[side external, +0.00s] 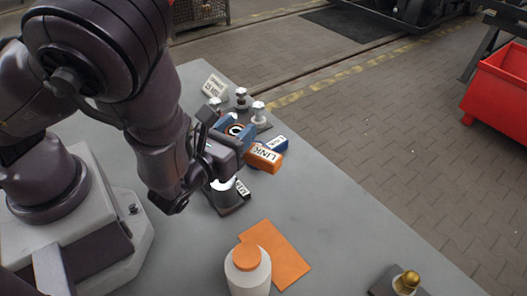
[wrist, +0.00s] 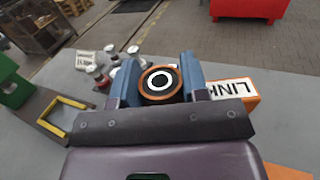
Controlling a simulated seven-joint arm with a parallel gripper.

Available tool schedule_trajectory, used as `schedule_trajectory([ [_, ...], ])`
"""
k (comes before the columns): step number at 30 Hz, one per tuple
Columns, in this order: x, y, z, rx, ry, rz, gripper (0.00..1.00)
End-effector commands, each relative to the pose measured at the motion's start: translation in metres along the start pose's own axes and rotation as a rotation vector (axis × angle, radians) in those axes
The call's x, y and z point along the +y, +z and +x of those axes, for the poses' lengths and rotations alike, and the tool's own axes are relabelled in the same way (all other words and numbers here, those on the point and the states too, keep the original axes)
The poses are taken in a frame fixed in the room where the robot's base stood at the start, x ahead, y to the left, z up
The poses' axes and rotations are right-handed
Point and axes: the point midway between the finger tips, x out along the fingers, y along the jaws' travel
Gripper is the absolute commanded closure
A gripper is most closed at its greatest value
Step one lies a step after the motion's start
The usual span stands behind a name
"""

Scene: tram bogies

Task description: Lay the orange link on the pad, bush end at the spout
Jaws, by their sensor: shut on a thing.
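My gripper (side external: 238,133) is shut on the orange link (side external: 263,158), held above the grey table. In the wrist view the link's round end, a dark bush in an orange rim (wrist: 160,98), sits between the two blue-grey fingers. Its block with a white "LINK" label (wrist: 233,89) sticks out to the right. The flat orange pad (side external: 284,262) lies bare on the table, nearer the side camera than my gripper; a corner shows in the wrist view (wrist: 288,172). A white bottle with an orange cap (side external: 246,257) stands at its left. I cannot tell which part is the spout.
A blue link (side external: 277,144) is just behind the orange one. White-topped posts (side external: 259,112) and a white sign (side external: 215,86) stand behind my gripper. A dark labelled stand (side external: 229,201) is below it. A brass-topped piece (side external: 405,282) stands at front right. The table between is clear.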

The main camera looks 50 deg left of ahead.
Motion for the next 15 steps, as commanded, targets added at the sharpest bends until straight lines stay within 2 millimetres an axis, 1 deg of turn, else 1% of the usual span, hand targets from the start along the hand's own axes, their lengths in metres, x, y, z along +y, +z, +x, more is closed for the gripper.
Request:
schedule_trajectory([
  [1,0.004,0.001,-0.004,-0.003,0.01,-0.001,1.0],
  [3,0.004,0.003,0.001,-0.006,0.024,-0.006,1.0],
  [5,0.0,0.0,0.009,-0.007,0.027,-0.007,1.0],
  [15,-0.041,-0.035,0.077,-0.008,0.024,-0.005,1.0],
])
